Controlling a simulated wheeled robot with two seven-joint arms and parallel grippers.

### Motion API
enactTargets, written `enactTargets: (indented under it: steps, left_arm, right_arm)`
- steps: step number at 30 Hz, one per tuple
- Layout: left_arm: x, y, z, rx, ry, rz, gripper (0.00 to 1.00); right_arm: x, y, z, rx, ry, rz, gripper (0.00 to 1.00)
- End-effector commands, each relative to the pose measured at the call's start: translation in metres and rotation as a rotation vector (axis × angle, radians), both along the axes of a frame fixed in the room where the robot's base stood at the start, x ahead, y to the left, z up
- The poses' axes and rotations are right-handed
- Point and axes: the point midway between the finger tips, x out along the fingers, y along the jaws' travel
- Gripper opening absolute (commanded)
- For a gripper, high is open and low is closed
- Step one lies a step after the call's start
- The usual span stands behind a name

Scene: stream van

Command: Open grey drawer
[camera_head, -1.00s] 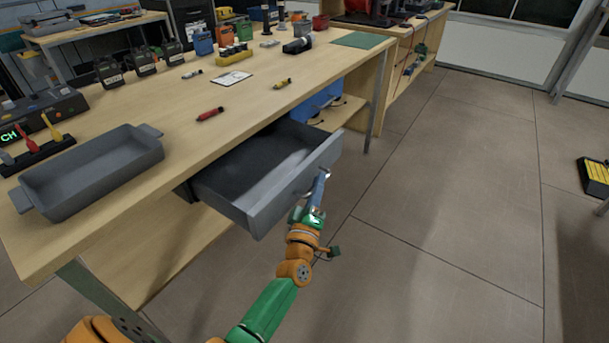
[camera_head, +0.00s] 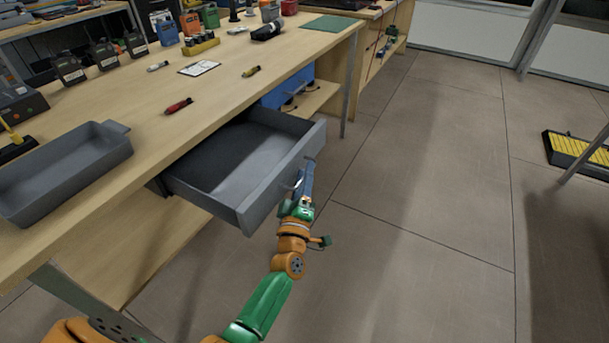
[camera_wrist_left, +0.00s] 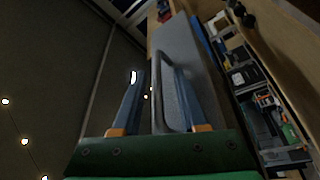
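The grey drawer (camera_head: 232,162) hangs open under the workbench top, pulled well out and empty inside. Its front panel (camera_head: 283,178) faces my left arm. My left gripper (camera_head: 306,180) is at the outer side of this panel, by its handle. In the left wrist view, the handle (camera_wrist_left: 158,92) is a metal loop lying between the two blue fingers of my left gripper (camera_wrist_left: 160,72). The fingers stand apart, with visible gaps beside the handle bar, so they do not look closed on it. My right gripper is out of view.
The workbench (camera_head: 130,150) carries a grey tray (camera_head: 65,170), a red marker (camera_head: 178,106), a yellow marker (camera_head: 251,71) and black radios. A blue drawer unit (camera_head: 290,92) is beyond the grey drawer. The floor to the right is clear up to a yellow-topped black object (camera_head: 575,150).

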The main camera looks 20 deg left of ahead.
Motion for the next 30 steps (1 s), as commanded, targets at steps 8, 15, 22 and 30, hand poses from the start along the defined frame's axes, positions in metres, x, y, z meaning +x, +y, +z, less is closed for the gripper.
enactTargets:
  steps: [8, 15, 22, 30]
  left_arm:
    - [-0.022, -0.006, -0.004, 0.000, 0.001, 0.000, 0.42]
    - [-0.063, -0.017, -0.014, 0.000, 0.001, 0.001, 0.42]
    - [-0.067, -0.018, -0.015, 0.000, 0.000, 0.000, 0.42]
    - [-0.067, -0.020, -0.020, 0.011, 0.017, -0.008, 0.42]
  right_arm:
    - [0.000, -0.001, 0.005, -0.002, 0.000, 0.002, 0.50]
    - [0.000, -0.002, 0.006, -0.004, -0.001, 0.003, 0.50]
    - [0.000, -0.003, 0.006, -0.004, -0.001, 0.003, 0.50]
    - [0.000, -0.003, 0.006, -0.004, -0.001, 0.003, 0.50]
